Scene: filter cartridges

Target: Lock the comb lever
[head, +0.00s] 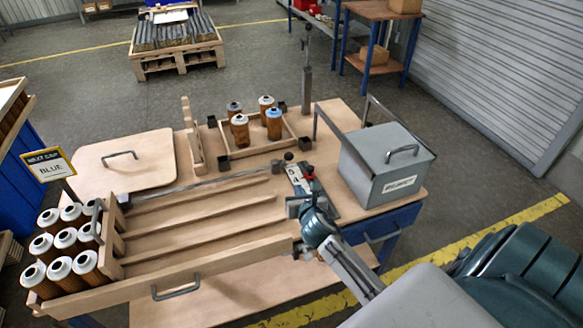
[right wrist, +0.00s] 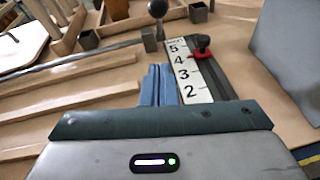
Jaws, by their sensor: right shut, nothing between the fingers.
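The comb lever appears to be the short grey post with a dark ball knob (head: 288,156), at the right end of a long grey bar (head: 215,181) behind the wooden lanes. In the right wrist view its ball (right wrist: 157,8) stands upright at the top, beyond the fingertips. My right gripper (head: 301,199) is shut and empty. Its blue fingers (right wrist: 160,72) are together, beside the left edge of a white number scale (right wrist: 186,72), apart from the ball. A red slider with a black knob (right wrist: 201,45) sits on the scale near 4 and 5. My left gripper is out of view.
A grey lidded box (head: 388,165) stands right of the scale. A wooden tray (head: 222,157) with several amber cartridges lies behind. White-capped cartridges (head: 60,268) fill the left end of the lane rack (head: 190,275). A sign (head: 48,165) reads "NEXT CAP BLUE".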

